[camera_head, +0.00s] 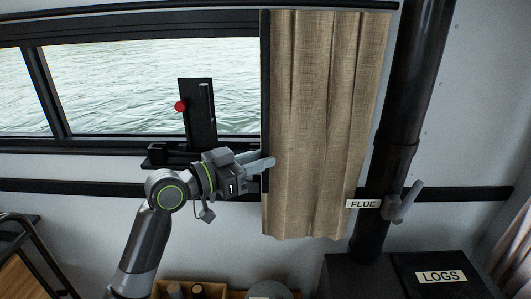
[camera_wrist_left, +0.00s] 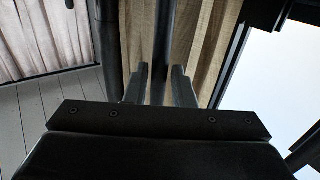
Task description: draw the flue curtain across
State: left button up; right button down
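The beige flue curtain (camera_head: 325,120) hangs in folds to the right of the window, left of the black flue pipe (camera_head: 412,90). A dark upright bar (camera_head: 265,90) runs down its left edge. My left gripper (camera_head: 266,164) is at this bar, at the curtain's lower left. In the left wrist view its two fingers (camera_wrist_left: 160,85) stand on either side of a dark bar (camera_wrist_left: 164,40), with curtain cloth (camera_wrist_left: 200,45) behind. I cannot tell whether the fingers press on the bar. My right gripper is in neither view.
A black bracket with a red knob (camera_head: 181,106) stands at the window sill. Below are a LOGS box (camera_head: 441,277) and a wooden crate (camera_head: 215,284). The window left of the curtain is uncovered.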

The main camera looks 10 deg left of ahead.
pick_arm(q)
jog(key=shift+x, duration=0.95)
jog(key=shift+c, duration=0.4)
grip_shut()
